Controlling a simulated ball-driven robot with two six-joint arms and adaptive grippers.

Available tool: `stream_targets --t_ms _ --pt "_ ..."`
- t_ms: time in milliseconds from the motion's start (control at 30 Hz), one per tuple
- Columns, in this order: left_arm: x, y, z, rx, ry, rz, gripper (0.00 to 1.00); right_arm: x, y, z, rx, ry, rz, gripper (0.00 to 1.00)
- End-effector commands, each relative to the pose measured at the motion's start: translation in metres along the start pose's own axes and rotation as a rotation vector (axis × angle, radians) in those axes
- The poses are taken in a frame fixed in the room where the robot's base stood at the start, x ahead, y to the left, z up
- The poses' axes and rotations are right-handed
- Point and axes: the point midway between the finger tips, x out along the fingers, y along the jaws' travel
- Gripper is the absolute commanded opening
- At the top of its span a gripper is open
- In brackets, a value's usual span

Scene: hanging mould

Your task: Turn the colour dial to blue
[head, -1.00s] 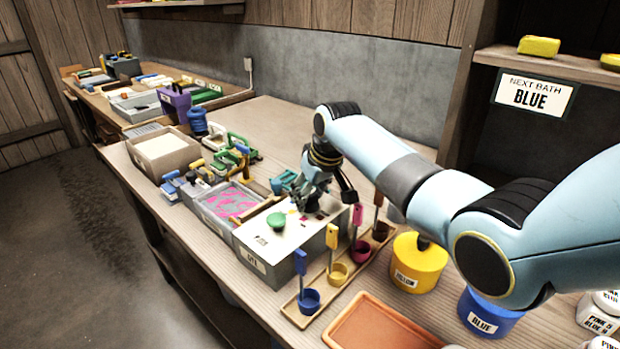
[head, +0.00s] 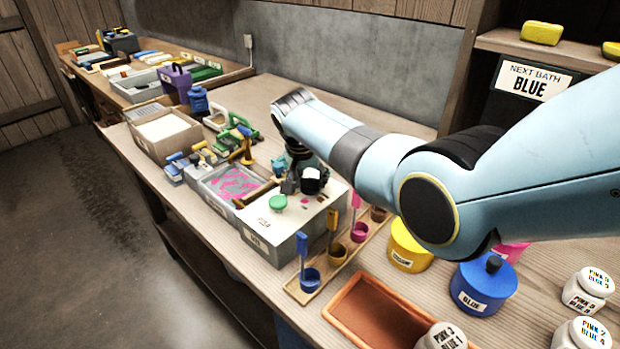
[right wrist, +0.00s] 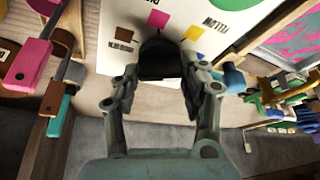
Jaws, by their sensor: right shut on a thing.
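A dark round dial (right wrist: 158,62) stands on a white panel (right wrist: 112,22) in the right wrist view. My right gripper (right wrist: 160,82) is shut on the dial, one finger at each side. The dial's pointer cannot be made out. My left gripper is out of view.
A sign (head: 533,84) reads NEXT BATH BLUE. Small coloured cups with brushes stand in a wooden tray (head: 338,272) before the box. Yellow (head: 410,246) and blue (head: 484,286) jars and an orange tray (head: 372,312) are to the right. Tools and a pink-patterned tub (head: 230,184) lie left.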

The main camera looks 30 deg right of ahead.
Motion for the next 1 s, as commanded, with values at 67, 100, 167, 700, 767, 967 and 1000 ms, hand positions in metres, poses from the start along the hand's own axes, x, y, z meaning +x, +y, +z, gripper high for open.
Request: stream_targets --t_ms 67,100,167,700,767,967,1000 --pt "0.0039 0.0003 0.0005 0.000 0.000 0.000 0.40 0.0005 -0.0015 -0.0005 0.043 0.002 0.016 0.11" --pt "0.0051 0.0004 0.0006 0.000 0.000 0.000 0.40 0.0003 -0.0017 -0.0006 0.065 0.002 0.024 0.11" --pt "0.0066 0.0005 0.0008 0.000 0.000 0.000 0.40 0.0002 -0.0017 -0.0006 0.094 0.001 0.036 0.11" --pt "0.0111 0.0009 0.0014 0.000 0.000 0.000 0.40 -0.0009 -0.0013 -0.0011 0.192 0.001 0.076 0.12" --pt "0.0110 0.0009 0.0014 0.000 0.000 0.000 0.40 -0.0009 -0.0013 -0.0011 0.192 0.001 0.076 0.12" --pt "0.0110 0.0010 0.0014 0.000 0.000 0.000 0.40 -0.0009 -0.0013 -0.0010 0.191 0.001 0.076 0.45" --pt "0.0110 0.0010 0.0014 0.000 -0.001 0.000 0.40 -0.0009 -0.0013 -0.0010 0.191 0.001 0.076 0.50"
